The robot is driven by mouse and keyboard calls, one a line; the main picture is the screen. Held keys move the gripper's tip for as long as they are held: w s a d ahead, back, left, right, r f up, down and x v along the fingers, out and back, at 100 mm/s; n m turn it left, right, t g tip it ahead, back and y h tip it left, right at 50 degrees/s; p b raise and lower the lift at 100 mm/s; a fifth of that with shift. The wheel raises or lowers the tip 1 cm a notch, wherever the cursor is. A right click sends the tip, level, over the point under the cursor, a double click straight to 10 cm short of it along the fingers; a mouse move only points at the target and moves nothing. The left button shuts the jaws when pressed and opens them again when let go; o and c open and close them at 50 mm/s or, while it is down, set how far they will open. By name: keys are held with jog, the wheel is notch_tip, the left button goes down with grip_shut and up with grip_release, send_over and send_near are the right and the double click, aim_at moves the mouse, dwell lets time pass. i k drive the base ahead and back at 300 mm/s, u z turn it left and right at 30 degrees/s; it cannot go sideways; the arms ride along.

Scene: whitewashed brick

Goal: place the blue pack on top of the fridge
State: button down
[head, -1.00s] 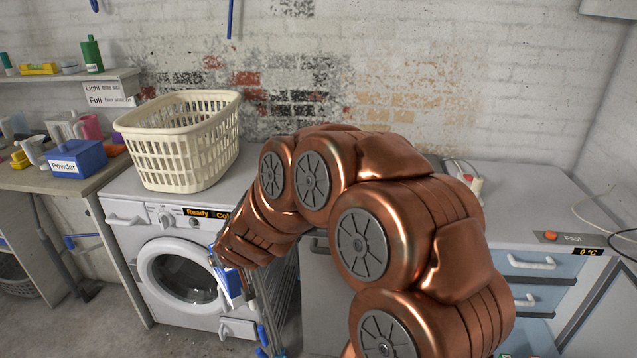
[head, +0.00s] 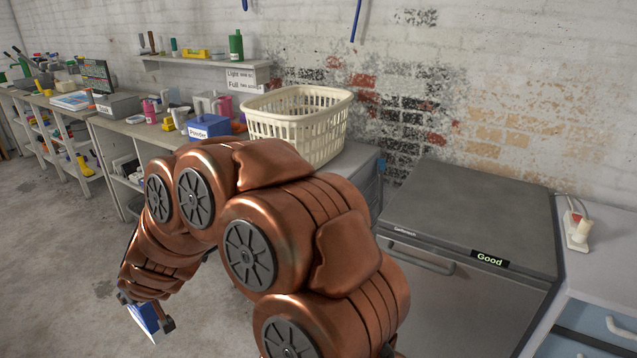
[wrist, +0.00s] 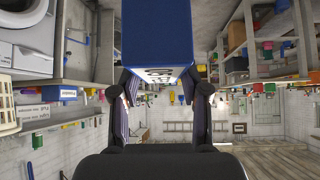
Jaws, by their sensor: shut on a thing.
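My gripper (head: 147,312) hangs at the lower left of the head view, over the bare floor. It is shut on the blue pack (head: 143,322), which has a white face and is partly hidden by the fingers. In the wrist view the blue pack (wrist: 157,28) sits between the two fingers, with dark print on a white side. The fridge (head: 450,305) stands at right, a grey unit with a "Good" display. Its flat top (head: 480,210) is bare and well apart from my gripper. My arm covers part of the fridge's left side.
A cream laundry basket (head: 298,122) stands behind my arm, left of the fridge. A blue "Powder" box (head: 209,126) sits on a bench with other goods. A white socket block with a plug (head: 577,230) lies right of the fridge. Open floor (head: 60,260) lies left.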

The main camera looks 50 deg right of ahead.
aim_at(432, 213)
jog(key=u, duration=0.05)
jog(key=i, duration=2.4)
jog(key=z, duration=3.45)
jog(key=i, duration=1.05)
